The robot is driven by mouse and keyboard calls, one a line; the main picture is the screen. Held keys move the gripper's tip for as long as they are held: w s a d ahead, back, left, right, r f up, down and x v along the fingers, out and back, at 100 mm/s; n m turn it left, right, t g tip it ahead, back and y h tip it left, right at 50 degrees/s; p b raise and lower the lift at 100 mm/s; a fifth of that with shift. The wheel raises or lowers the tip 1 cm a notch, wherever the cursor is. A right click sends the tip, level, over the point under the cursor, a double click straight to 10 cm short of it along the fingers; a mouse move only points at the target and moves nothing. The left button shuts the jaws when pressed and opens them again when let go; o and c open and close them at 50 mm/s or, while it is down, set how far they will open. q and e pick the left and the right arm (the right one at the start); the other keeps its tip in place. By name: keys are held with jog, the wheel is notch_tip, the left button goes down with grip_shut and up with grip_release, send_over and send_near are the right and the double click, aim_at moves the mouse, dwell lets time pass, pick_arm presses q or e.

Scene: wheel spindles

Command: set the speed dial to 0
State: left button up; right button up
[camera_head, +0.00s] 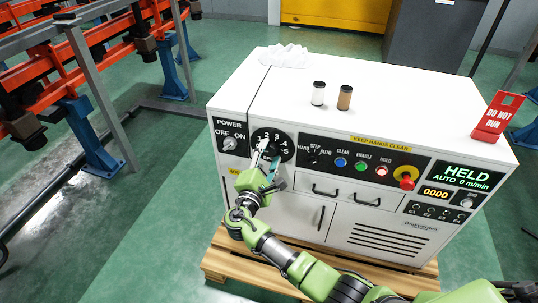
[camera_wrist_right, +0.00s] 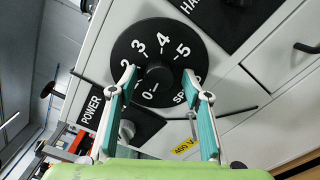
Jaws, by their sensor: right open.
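The speed dial (camera_head: 272,138) is a round black plate with white numbers on the front left of the white cabinet. In the right wrist view the dial plate (camera_wrist_right: 150,40) shows the numbers 0 and 2 to 5 around a dark central knob (camera_wrist_right: 159,76). I cannot tell which number the knob points at. My right gripper (camera_head: 266,158) is in front of the dial and partly covers it in the head view. In the wrist view the right gripper (camera_wrist_right: 158,80) is open, its teal-padded fingers on either side of the knob with gaps. My left gripper is not in view.
The power switch (camera_head: 229,143) is just left of the dial, and the mode selector (camera_head: 314,156) is to its right. Farther right are buttons, a red emergency stop (camera_head: 407,182) and a display reading HELD (camera_head: 467,173). Drawer handles (camera_head: 326,191) stick out below.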

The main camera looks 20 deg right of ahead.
jog(key=shift+s+a, duration=0.25)
jog(key=shift+s, duration=0.05)
jog(key=v, duration=1.1)
jog(key=shift+s, duration=0.1)
